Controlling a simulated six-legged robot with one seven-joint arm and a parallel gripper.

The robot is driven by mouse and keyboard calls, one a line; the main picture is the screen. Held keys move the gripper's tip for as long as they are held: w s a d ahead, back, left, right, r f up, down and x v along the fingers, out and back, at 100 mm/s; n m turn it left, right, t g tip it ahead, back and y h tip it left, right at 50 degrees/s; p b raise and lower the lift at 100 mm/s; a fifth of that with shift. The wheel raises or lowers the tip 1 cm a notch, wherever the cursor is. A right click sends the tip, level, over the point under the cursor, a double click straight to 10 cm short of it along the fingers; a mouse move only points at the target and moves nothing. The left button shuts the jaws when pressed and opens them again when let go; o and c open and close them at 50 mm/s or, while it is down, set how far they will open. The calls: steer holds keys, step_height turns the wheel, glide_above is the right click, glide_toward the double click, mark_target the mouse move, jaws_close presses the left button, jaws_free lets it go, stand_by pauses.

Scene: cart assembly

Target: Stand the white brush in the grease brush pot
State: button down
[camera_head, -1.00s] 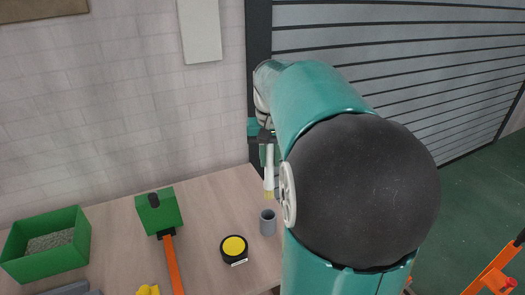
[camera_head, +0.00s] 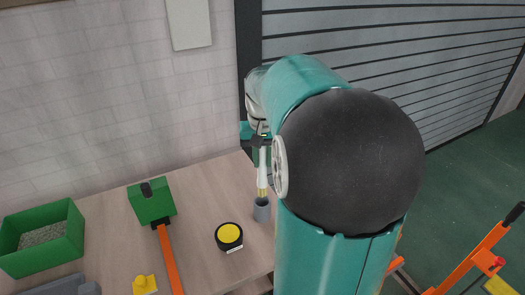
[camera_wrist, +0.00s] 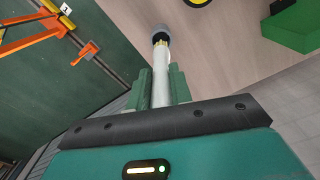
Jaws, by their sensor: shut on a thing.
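The white brush (camera_head: 263,168) hangs upright with its yellowish bristle end down. My gripper (camera_wrist: 162,82) is shut on its white handle, with a green finger on each side. In the head view my gripper (camera_head: 259,142) is partly hidden behind my arm. The grey brush pot (camera_head: 262,212) stands on the table directly below the brush. The bristle end is at the pot's mouth in the head view. In the wrist view the pot (camera_wrist: 160,30) lines up with the brush's far end. I cannot tell how far the bristles are inside the rim.
A black tin with a yellow top (camera_head: 229,235) stands left of the pot. A green block with an orange bar (camera_head: 151,203) and a green bin (camera_head: 42,240) are farther left. The table edge is close to the pot's right. Orange frame parts (camera_head: 475,255) stand at right.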

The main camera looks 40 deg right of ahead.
mark_target(262, 171)
steer(key=shift+f, duration=3.5)
steer(key=c, duration=1.2)
jaws_free()
steer(key=shift+o, duration=0.2)
step_height(262, 171, up, 14)
steer(key=shift+a, duration=0.1)
